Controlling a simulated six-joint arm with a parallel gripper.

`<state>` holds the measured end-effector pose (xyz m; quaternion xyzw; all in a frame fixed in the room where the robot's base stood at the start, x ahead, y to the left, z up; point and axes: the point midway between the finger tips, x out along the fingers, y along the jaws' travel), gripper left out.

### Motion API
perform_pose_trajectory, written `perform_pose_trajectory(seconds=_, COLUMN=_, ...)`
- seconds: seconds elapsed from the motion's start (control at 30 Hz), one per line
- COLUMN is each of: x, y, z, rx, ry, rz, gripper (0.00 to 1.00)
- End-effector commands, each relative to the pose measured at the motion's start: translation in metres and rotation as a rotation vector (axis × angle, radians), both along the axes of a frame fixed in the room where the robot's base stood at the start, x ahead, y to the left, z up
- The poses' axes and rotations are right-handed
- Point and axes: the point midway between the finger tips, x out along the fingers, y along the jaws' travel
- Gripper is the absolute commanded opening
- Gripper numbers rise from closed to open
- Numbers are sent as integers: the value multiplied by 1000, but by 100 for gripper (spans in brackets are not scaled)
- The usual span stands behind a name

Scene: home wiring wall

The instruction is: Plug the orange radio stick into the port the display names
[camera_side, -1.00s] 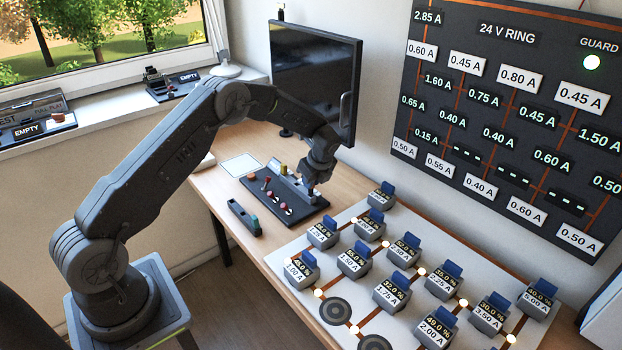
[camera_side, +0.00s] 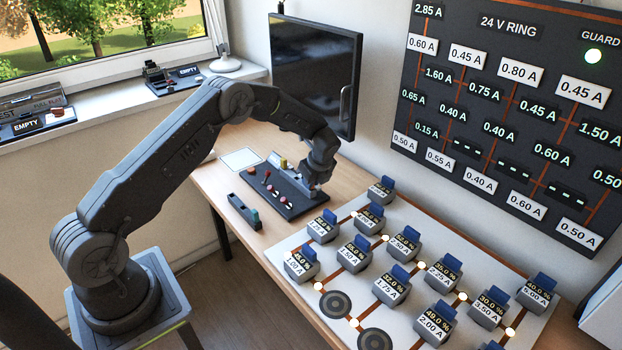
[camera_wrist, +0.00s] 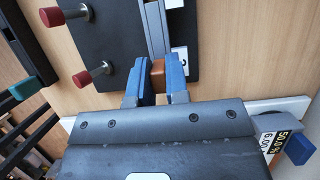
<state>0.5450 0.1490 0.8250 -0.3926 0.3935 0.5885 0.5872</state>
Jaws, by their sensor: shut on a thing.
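My gripper (camera_wrist: 158,82) is shut on a small orange-brown block, the orange stick (camera_wrist: 158,68), between its blue fingers in the wrist view. Most of the stick is hidden by the fingers. In the side view my gripper (camera_side: 316,190) is low over the right end of a dark board (camera_side: 290,208). I cannot tell whether the stick touches the board or sits in a port. A white label beside the fingers is mostly covered. A black screen (camera_side: 312,75) stands behind, with no readable text.
The board carries red-capped pegs (camera_wrist: 103,75). A dark tray with a teal end (camera_side: 244,212) lies left of it. A white panel with several grey modules (camera_side: 345,283) fills the table's front right. A wall board reading 24 V RING (camera_side: 510,110) hangs at right.

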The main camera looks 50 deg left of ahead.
Motion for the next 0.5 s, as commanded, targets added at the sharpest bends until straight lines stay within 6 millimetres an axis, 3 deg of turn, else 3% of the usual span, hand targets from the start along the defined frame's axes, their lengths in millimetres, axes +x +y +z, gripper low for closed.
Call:
perform_pose_trajectory(seconds=0.1, x=0, y=0, z=-3, rx=0, ry=-1, rz=0, gripper=0)
perform_pose_trajectory(seconds=0.13, x=0, y=0, z=-3, rx=0, ry=-1, rz=0, gripper=16)
perform_pose_trajectory(seconds=0.43, x=0, y=0, z=-3, rx=0, ry=0, rz=0, gripper=45)
perform_pose_trajectory(seconds=0.5, x=0, y=0, z=-3, rx=0, ry=0, rz=0, gripper=45)
